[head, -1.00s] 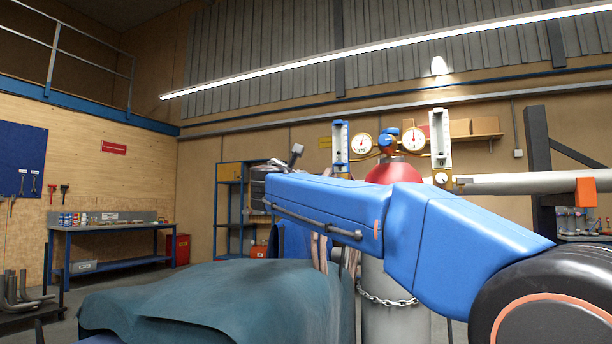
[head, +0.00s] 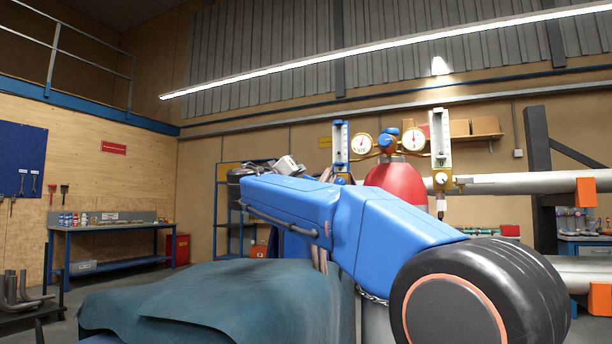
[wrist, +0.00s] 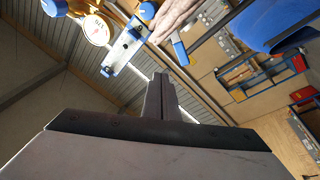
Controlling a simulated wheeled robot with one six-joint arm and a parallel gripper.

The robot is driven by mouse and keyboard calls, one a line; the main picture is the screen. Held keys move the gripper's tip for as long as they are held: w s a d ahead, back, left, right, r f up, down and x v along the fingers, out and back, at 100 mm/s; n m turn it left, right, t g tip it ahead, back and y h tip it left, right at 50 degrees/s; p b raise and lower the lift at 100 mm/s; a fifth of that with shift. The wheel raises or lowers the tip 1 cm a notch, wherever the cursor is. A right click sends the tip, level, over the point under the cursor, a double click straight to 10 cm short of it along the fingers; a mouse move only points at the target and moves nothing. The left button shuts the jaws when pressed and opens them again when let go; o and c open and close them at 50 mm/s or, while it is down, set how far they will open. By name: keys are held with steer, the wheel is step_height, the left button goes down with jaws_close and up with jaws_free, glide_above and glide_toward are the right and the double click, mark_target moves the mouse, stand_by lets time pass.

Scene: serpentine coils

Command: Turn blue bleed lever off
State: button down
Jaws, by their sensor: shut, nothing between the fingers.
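My gripper (wrist: 160,95) is shut and empty, its narrow fingers pointing up the wrist view. A blue lever-like piece (wrist: 180,53) shows just beyond and right of the fingertips, apart from them in the picture. I cannot tell for sure that it is the bleed lever. The blue-backed flow meter (wrist: 122,46) is left of it, and a round gauge (wrist: 97,30) is further left. In the head view the blue flow meter (head: 341,146) stands left of the regulator (head: 388,143). My blue arm hides what lies below it, and the fingertips are not clear there.
A red-topped cylinder (head: 400,182) stands behind my arm. A second, clear flow meter (head: 440,138) is on the right, near a pale horizontal pipe (head: 525,183). A teal cloth-covered shape (head: 215,305) fills the lower front. A workbench (head: 115,235) stands far left.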

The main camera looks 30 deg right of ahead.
steer(key=w+d+m+g+h, duration=0.1)
steer(key=w+d+m, duration=0.5)
steer(key=m, duration=0.6)
steer(key=shift+w+d+m+h, duration=0.3)
steer(key=shift+w+h, duration=0.1)
steer(key=shift+w, duration=0.15)
stand_by(0.3)
